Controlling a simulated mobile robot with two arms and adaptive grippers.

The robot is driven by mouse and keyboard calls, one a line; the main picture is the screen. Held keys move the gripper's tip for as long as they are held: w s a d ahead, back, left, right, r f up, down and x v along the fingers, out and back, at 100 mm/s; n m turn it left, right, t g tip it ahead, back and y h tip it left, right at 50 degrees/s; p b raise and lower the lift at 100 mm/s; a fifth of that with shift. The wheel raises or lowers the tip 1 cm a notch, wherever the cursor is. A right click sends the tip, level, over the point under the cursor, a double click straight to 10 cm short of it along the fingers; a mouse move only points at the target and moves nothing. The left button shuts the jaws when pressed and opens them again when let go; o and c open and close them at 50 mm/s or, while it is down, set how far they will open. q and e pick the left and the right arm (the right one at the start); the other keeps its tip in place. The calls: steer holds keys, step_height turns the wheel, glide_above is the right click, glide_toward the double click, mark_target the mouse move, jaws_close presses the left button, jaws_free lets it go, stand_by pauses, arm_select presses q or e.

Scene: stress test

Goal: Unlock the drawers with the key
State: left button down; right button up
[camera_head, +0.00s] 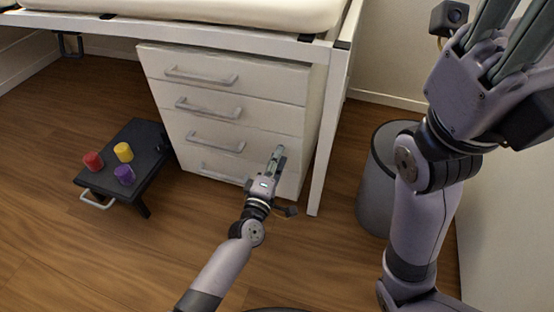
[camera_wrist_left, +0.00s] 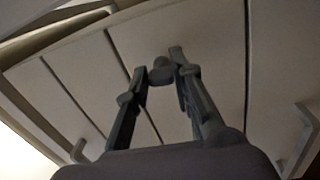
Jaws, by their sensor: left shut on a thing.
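A white drawer unit (camera_head: 225,95) with several stacked drawers and bar handles stands under the bed frame; the drawers look closed. My left gripper (camera_head: 277,158) is in front of the unit's lower right side, near its right edge. In the left wrist view my left gripper (camera_wrist_left: 162,68) has its two fingers around a small rounded grey piece (camera_wrist_left: 160,71), close to the drawer fronts (camera_wrist_left: 90,75). That piece looks like the head of the key; the rest and any lock are hidden. My right gripper (camera_head: 500,40) is raised at the upper right, its fingertips cut off by the frame.
A low black table (camera_head: 112,192) at the left bears red (camera_head: 93,161), yellow (camera_head: 123,152) and purple (camera_head: 125,175) pieces. A grey bin (camera_head: 376,190) stands right of the bed leg (camera_head: 330,130). The wooden floor between table and unit is clear.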

arm_select(q)
steer(key=shift+n, duration=0.6)
steer(key=c, duration=1.4)
jaws_free()
